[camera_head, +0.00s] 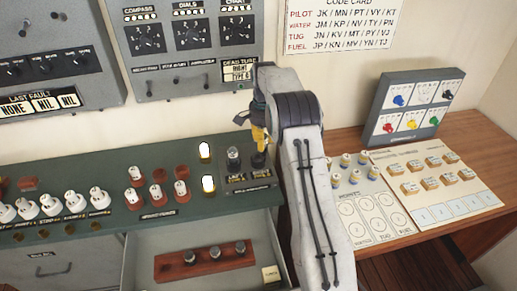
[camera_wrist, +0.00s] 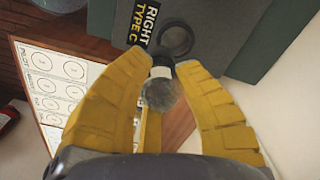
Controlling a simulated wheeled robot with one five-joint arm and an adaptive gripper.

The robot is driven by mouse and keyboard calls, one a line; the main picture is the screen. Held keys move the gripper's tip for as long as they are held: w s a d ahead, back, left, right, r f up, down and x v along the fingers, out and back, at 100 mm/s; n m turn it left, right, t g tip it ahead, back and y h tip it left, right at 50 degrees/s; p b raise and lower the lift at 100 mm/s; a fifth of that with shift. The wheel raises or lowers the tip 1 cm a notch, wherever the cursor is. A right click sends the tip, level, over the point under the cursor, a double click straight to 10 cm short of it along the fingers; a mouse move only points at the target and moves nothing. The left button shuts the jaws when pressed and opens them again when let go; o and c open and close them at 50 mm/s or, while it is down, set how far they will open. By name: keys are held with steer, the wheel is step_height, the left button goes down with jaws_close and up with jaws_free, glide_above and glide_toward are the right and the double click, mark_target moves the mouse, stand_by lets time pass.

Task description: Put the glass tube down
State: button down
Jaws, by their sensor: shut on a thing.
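The glass tube (camera_wrist: 161,93) is in my gripper (camera_wrist: 164,62), clear with a dark end cap, and its capped end points toward the console. In the head view my gripper (camera_head: 259,142) has yellow fingers and is over the right end of the green console. The held tube is mostly hidden there by the fingers. In the wrist view an empty-looking black ring socket (camera_wrist: 175,38) lies just beyond the fingertips, beside a label reading RIGHT TYPE C (camera_wrist: 154,28). I cannot tell whether the tube touches the panel.
Another tube (camera_head: 234,158) stands left of my gripper. An open drawer (camera_head: 150,247) below holds a wooden rack (camera_head: 207,262) with several tubes. Red and white switches line the console (camera_head: 110,222). A wooden desk (camera_head: 470,150) on the right carries cards, small parts and a grey button box (camera_head: 413,105).

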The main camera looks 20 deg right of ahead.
steer(key=shift+w+a+f+p, duration=0.1)
steer(key=shift+w+f, duration=0.25)
steer(key=shift+f, duration=0.55)
steer(key=shift+w+a+f+p, duration=0.15)
steer(key=shift+w+f, duration=0.25)
steer(key=shift+f, duration=0.5)
steer(key=shift+w+a+f+p, duration=0.1)
steer(key=shift+w+f, duration=0.25)
steer(key=shift+f, duration=0.55)
steer(key=shift+f, duration=0.35)
steer(key=c, duration=1)
jaws_free()
steer(key=shift+c, duration=0.2)
